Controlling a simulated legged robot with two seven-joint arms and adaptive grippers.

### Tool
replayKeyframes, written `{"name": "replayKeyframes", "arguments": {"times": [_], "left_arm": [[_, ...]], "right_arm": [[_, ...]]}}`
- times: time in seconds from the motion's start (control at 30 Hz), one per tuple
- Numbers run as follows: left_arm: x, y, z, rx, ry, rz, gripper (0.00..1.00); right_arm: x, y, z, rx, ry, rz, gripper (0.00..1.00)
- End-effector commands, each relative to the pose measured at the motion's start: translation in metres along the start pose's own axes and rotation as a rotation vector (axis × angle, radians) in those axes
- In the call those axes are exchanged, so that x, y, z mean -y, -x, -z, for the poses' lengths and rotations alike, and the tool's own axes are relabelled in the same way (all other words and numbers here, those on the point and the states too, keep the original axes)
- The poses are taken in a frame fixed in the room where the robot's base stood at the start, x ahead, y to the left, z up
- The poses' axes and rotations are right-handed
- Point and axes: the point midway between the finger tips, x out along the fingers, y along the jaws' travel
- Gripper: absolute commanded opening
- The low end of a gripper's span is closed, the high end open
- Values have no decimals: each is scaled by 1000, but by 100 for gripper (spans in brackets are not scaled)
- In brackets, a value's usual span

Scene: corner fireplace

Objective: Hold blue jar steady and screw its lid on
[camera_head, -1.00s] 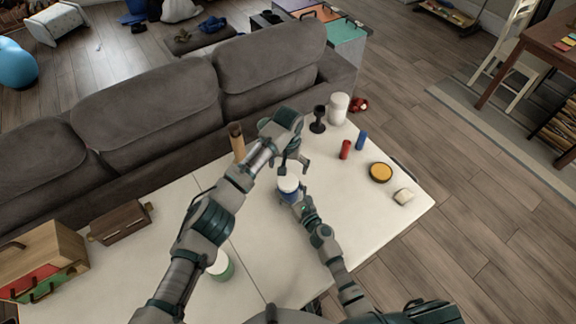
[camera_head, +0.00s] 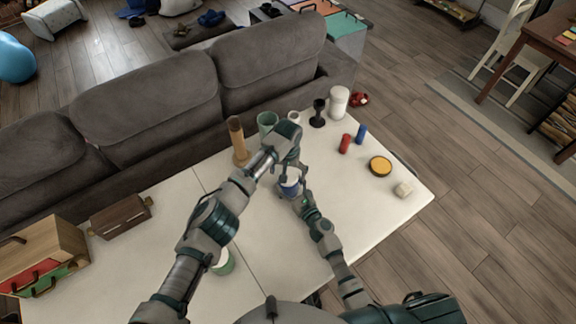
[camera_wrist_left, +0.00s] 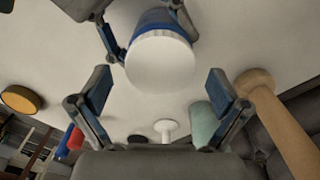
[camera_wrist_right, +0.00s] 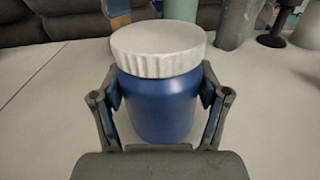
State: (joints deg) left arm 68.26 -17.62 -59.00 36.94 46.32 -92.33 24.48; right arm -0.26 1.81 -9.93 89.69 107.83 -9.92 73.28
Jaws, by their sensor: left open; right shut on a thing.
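The blue jar (camera_wrist_right: 156,106) stands upright on the white table. Its white ribbed lid (camera_wrist_right: 158,48) rests on top, in line with the jar; whether the thread is engaged cannot be told. My right gripper (camera_wrist_right: 160,108) is shut around the jar's body, one finger on each side. In the head view the jar (camera_head: 289,190) is partly covered by my grippers. My left gripper (camera_head: 291,172) is over the lid, open. In the left wrist view the lid (camera_wrist_left: 160,65) lies between and beyond its open fingers (camera_wrist_left: 160,88), with no clear contact.
A wooden pillar (camera_head: 238,140), green cup (camera_head: 267,120), black goblet (camera_head: 318,114) and white canister (camera_head: 339,102) stand along the sofa side. Red (camera_head: 344,144) and blue (camera_head: 361,134) cylinders and a yellow-topped round container (camera_head: 380,167) are to the right.

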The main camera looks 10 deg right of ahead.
Motion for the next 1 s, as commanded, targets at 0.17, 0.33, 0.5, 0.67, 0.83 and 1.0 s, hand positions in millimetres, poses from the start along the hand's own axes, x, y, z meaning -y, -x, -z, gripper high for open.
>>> {"name": "replayKeyframes", "arguments": {"times": [0.17,0.33,0.5,0.67,0.83,1.0], "left_arm": [[0,-8,0,0,0,0,99],[0,-8,0,-1,0,0,99],[0,-8,0,-1,0,0,74],[0,-8,0,0,0,0,37],[0,-8,0,0,0,0,37],[0,-9,0,0,0,0,100]], "right_arm": [[0,0,1,-2,0,1,0],[0,0,1,-2,0,1,0],[0,0,1,-2,0,1,0],[0,0,1,-2,0,1,0],[0,0,1,-2,0,1,0],[0,0,1,-2,0,0,0]]}}
